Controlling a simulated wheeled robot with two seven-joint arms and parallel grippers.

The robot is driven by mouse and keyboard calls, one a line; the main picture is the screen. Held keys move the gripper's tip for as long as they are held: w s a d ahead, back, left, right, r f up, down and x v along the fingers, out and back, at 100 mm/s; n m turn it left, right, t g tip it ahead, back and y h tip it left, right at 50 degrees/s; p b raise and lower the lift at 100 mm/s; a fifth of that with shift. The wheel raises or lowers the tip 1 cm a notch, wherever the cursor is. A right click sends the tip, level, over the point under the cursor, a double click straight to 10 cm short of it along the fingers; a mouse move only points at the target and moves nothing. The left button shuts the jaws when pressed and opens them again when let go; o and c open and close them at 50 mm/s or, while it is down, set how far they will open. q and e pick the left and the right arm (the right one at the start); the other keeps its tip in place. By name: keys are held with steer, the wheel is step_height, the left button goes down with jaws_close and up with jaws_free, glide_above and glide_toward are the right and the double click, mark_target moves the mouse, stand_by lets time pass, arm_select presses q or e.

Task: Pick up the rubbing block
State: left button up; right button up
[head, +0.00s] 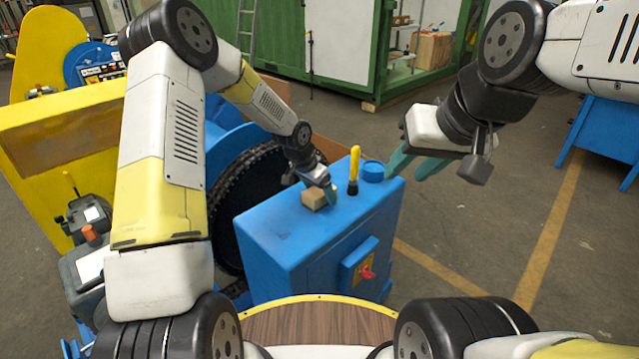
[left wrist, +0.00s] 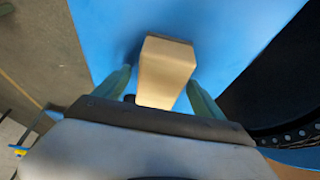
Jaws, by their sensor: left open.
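The rubbing block (head: 313,199) is a small tan block on the blue cabinet top (head: 290,225). In the left wrist view the block (left wrist: 165,70) lies between the two green fingers of my left gripper (left wrist: 158,80). Those fingers are open, with a gap showing on each side of the block. In the head view my left gripper (head: 322,190) is right at the block, and part of its fingers is hidden. My right gripper (head: 408,172) is open and empty, in the air to the right of the cabinet top.
A yellow-handled tool (head: 354,168) stands upright beside the block, with a round blue cap (head: 373,170) to its right. A large black chain wheel (head: 228,205) is left of the cabinet. A red knob (head: 367,272) is on the cabinet front. The cabinet's front top is clear.

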mark_target(319, 191)
arm_select(q)
steer(key=shift+f, duration=0.25)
stand_by(0.6)
steer(key=c, duration=1.6)
steer(key=shift+o, duration=0.2)
steer(key=shift+r, duration=0.1)
steer(key=shift+r, duration=0.5)
steer(key=r, duration=0.3)
steer(key=shift+s, duration=0.35)
steer(key=s, duration=0.5)
steer(key=s+a+r, duration=0.1)
steer(key=s, duration=0.9)
steer(key=shift+s+a+r, duration=0.15)
steer(key=shift+a, duration=0.1)
